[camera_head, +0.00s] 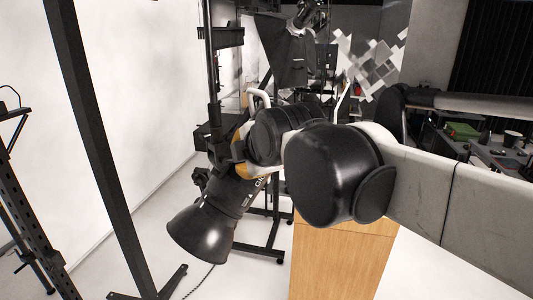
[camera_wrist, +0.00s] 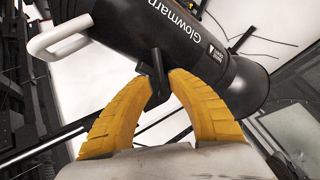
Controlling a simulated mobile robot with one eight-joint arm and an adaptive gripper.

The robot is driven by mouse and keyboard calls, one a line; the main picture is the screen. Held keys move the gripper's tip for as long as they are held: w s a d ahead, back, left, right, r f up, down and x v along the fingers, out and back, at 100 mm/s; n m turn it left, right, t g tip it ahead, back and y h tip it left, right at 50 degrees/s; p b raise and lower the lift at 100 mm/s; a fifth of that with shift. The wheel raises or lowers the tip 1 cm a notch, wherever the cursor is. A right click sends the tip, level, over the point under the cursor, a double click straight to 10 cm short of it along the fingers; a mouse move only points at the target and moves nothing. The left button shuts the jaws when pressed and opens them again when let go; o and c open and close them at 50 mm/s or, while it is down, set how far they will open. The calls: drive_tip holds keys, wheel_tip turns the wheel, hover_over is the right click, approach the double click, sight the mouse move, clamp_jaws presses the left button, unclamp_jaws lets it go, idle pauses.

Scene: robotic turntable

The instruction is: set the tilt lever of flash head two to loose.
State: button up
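A black flash head (camera_head: 203,228) with a flared round reflector hangs tilted downward on a stand left of centre in the head view. In the wrist view the flash head (camera_wrist: 190,40) shows white lettering and a white handle (camera_wrist: 60,37). A black tilt lever (camera_wrist: 157,66) sticks out below its body. My gripper (camera_wrist: 157,80) has its yellow fingertips on either side of the lever, close in and seemingly touching it. In the head view my gripper (camera_head: 240,150) is at the flash head's mount, mostly behind my arm, and the lever cannot be made out. No number shows on the head.
A dark stand pole (camera_head: 92,130) rises on the left. Another black light with a softbox (camera_head: 283,45) stands behind. A wooden block (camera_head: 340,262) is below my arm. A cluttered desk (camera_head: 490,155) is at the right. White floor lies open at lower left.

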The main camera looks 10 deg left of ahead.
drive_tip(key=shift+x, duration=1.2)
drive_tip(key=shift+d, duration=0.1)
clamp_jaws()
drive_tip(key=shift+s, duration=0.15)
